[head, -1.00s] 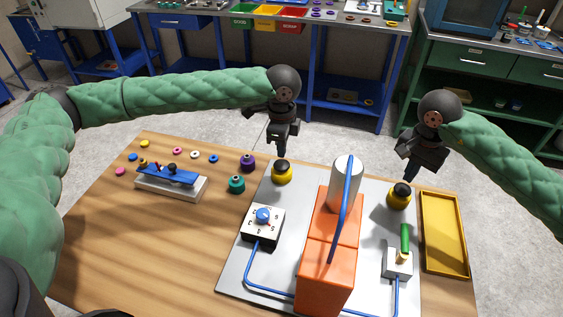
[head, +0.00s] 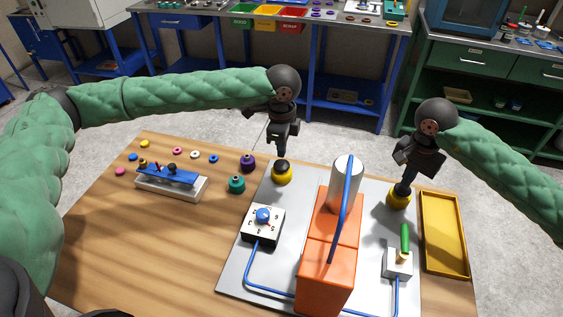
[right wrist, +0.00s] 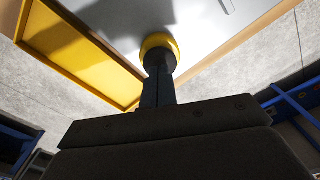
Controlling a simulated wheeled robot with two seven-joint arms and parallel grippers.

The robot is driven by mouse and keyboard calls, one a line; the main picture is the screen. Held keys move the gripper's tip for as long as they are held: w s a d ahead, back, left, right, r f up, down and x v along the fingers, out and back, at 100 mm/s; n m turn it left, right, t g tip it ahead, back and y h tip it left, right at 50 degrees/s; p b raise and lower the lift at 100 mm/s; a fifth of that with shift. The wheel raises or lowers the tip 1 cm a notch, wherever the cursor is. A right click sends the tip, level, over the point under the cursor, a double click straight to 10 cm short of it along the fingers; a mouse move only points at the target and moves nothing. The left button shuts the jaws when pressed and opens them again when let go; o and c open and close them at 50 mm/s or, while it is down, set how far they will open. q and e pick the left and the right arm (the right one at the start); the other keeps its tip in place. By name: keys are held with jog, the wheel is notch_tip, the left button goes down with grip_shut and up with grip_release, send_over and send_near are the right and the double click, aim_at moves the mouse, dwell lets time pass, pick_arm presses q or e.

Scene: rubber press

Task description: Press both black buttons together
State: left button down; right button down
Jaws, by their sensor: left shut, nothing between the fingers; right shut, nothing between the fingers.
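The left black button on its yellow base (head: 282,174) stands on the grey plate (head: 262,276). My left gripper (head: 281,154) is shut and empty, with its tips just above that button; I cannot tell whether they touch. The right black button on its yellow base (head: 398,201) stands near the plate's right edge. My right gripper (head: 403,186) is shut and empty, with its tips down at the top of this button and hiding much of it. In the right wrist view the fingers (right wrist: 158,90) reach the black button top, and the yellow base (right wrist: 158,43) shows behind.
An orange press (head: 327,262) with a silver cylinder (head: 345,180) stands between the buttons. A dial box (head: 262,226), a green-handled lever (head: 404,243) and a yellow tray (head: 441,228) are nearby. Several coloured rings lie at the table's left.

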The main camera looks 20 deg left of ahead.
aim_at(282, 163)
jog(key=shift+f, duration=0.6)
pick_arm(q)
jog(key=shift+f, duration=2.25)
pick_arm(e)
jog(key=shift+f, duration=0.55)
dwell(0.4)
